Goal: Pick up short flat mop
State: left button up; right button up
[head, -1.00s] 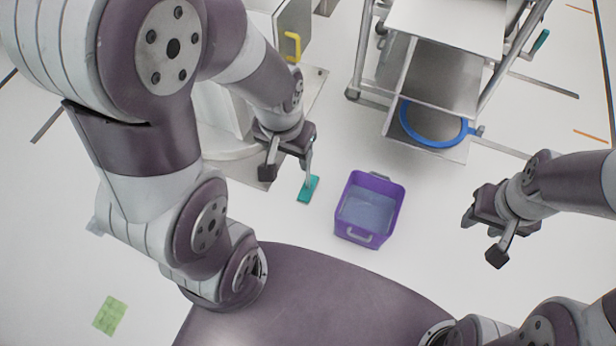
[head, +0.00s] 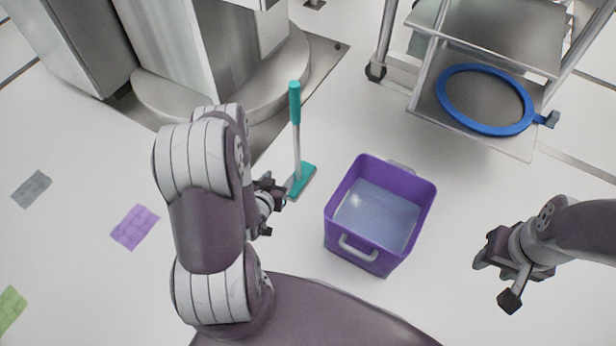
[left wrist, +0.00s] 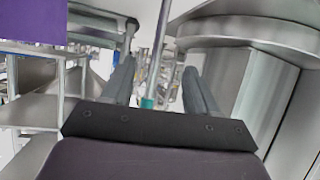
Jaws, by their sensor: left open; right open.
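The short flat mop stands upright on the floor in the head view, with a teal grip, a thin silver shaft (head: 297,150) and a flat teal head (head: 302,180). My left gripper (head: 282,208) is low, just left of and near the mop's head, open and empty. In the left wrist view the mop's shaft (left wrist: 158,55) appears between the two spread fingers (left wrist: 157,85), with a teal part low near the gripper body; I cannot tell its depth between them. My right gripper (head: 492,281) is open and empty at the right.
A purple bin (head: 343,228) with grey handles stands on the floor right of the mop. A metal cart (head: 460,112) holding a blue ring (head: 485,131) is at the back right. A rounded metal base (head: 270,92) stands behind the mop. Floor between bin and right gripper is clear.

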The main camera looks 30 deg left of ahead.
aim_at(294, 119)
pick_arm(q)
jog(key=w+r+t, duration=0.4)
jog(key=r+t, duration=0.1)
jog(key=r, duration=0.4)
jog(key=shift+m+y, duration=0.3)
jog(key=shift+y, duration=0.1)
jog(key=w+b, duration=0.2)
jog(key=w, duration=0.2)
jog(key=w+a+b, duration=0.1)
jog(key=w+b, duration=0.1)
jog(key=w, duration=0.2)
jog(key=w+a+b, duration=0.1)
jog(key=w+b, duration=0.2)
jog(key=shift+w+a+r, duration=0.15)
jog(key=shift+w+a, duration=0.05)
jog(key=shift+w, duration=0.2)
jog(key=shift+w+r, duration=0.15)
jog(key=shift+w, duration=0.15)
jog(key=shift+r, duration=0.1)
pick_arm(e)
notch_tip(294, 119, down, 6)
jog(key=shift+w+d, duration=0.2)
jog(key=shift+w, duration=0.2)
pick_arm(q)
jog(key=shift+a, duration=0.1)
jog(key=c, duration=1)
pick_arm(e)
jog(key=shift+f, duration=0.1)
